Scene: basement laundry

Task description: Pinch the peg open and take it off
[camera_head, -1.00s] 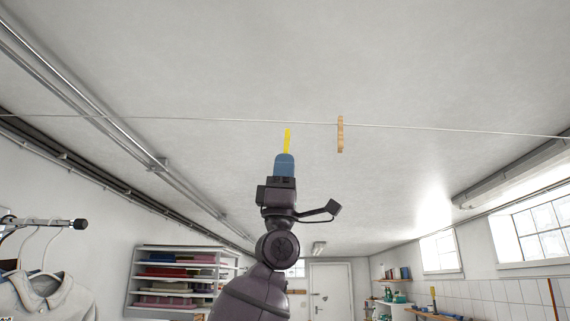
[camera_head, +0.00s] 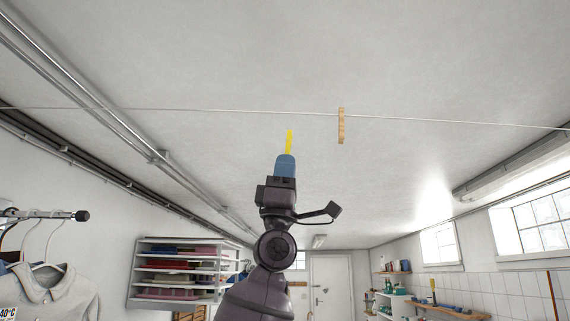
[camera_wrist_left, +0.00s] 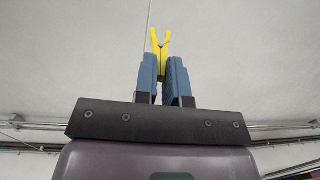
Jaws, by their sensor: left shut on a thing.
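A yellow peg (camera_head: 289,141) stands upright in the tips of my left gripper (camera_head: 285,160). In the left wrist view the blue fingers of my left gripper (camera_wrist_left: 162,66) are shut on the lower part of the yellow peg (camera_wrist_left: 161,42), and its two upper ends spread in a V. In the head view the peg's top sits a little below the clothesline (camera_head: 230,112), with a gap between them. In the wrist view the line (camera_wrist_left: 149,20) runs just left of the peg. My right gripper is not in view.
A wooden peg (camera_head: 341,126) hangs on the line to the right of my gripper. A light shirt (camera_head: 52,290) hangs at the lower left, near a shelf with folded cloths (camera_head: 180,270). Pipes run along the ceiling. The space around the gripper is clear.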

